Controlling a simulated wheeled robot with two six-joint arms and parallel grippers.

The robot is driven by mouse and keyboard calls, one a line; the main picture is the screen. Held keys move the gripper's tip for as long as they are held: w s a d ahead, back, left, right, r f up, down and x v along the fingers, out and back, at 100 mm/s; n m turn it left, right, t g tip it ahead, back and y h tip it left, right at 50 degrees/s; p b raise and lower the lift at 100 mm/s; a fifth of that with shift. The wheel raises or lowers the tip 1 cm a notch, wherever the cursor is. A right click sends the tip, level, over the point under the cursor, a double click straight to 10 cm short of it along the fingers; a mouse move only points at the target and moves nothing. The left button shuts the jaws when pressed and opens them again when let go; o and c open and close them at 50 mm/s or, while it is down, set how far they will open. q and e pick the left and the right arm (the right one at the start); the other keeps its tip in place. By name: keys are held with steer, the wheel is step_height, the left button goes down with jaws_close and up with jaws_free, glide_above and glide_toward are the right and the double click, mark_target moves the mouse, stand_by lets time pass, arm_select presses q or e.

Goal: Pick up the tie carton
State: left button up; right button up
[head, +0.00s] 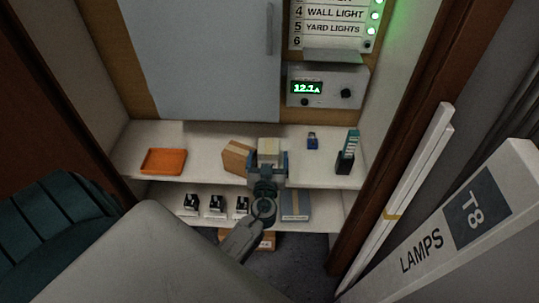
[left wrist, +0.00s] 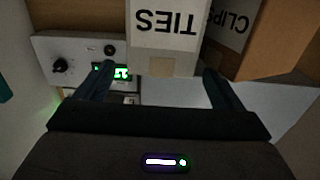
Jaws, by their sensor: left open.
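The tie carton (head: 268,147) is a small pale box standing on the upper shelf, partly hidden behind my left gripper (head: 267,162) in the head view. In the left wrist view the carton (left wrist: 167,28) shows the word TIES upside down, with a tan patch below the lettering. My left gripper (left wrist: 161,75) is open, one finger to each side of the carton's near end. Gaps show between the fingers and the carton, so it is not gripped. My right gripper is not in view.
A brown CLIPS carton (head: 236,157) stands close to the left of the tie carton in the head view. An orange tray (head: 163,161), a small blue item (head: 312,140) and a dark holder (head: 346,160) share the shelf. A meter panel (head: 327,88) is above.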

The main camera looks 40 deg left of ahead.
mark_target(269, 147)
arm_select(q)
steer(key=p+x, duration=0.1)
steer(key=x, duration=0.3)
steer(key=shift+r+p, duration=0.1)
steer(key=shift+p, duration=0.2)
steer(key=shift+w+a, duration=0.25)
steer(key=shift+w, duration=0.05)
steer(key=shift+s+d, duration=0.1)
steer(key=c, duration=1.4)
